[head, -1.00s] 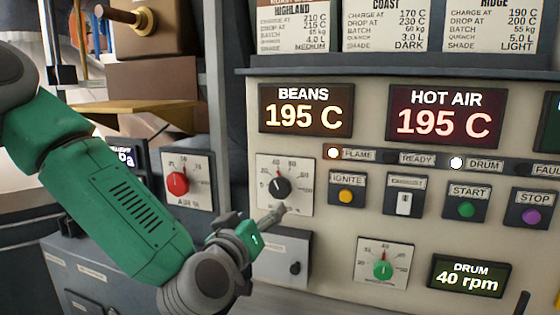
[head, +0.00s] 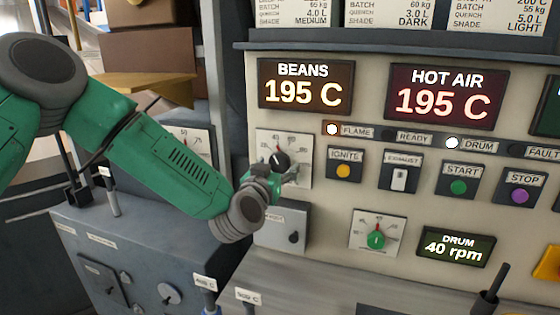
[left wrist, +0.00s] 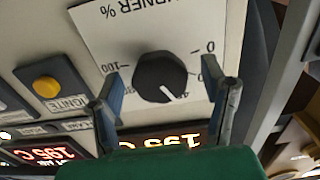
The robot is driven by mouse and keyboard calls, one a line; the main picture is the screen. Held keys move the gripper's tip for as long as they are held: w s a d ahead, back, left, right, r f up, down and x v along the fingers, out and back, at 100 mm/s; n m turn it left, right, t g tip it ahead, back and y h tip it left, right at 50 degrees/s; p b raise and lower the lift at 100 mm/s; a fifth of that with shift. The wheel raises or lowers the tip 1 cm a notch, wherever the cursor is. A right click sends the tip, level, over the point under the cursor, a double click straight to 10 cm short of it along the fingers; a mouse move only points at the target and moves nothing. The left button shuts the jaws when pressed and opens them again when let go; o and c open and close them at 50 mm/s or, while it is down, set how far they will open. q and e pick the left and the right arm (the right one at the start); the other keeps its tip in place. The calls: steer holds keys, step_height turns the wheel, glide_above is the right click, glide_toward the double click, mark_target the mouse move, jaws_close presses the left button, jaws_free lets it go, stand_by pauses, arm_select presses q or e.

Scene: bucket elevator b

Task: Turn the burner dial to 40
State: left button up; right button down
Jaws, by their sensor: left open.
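The burner dial is a black knob on a white scale plate. In the head view the knob (head: 279,160) shows just above my left gripper (head: 276,180), which partly covers the lower plate. In the left wrist view the knob (left wrist: 160,77) appears upside down between the two fingers (left wrist: 168,98). The fingers are open, one on each side, with a visible gap to the knob. A short white pointer mark on the knob points toward the partly hidden 40 label. My right gripper is not in view.
The ignite button (head: 344,171) and exhaust switch (head: 399,178) are right of the dial. A green drum dial (head: 376,239) sits lower right. A grey box (head: 283,228) with a black knob is just below. BEANS (head: 304,84) and HOT AIR (head: 444,97) both read 195 C.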

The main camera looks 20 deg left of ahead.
arm_select(q)
steer(key=shift+w+d, duration=0.1)
steer(key=shift+w, duration=0.7)
steer(key=c, duration=1.2)
steer(key=shift+m, duration=0.6)
steer(key=o, duration=1.2)
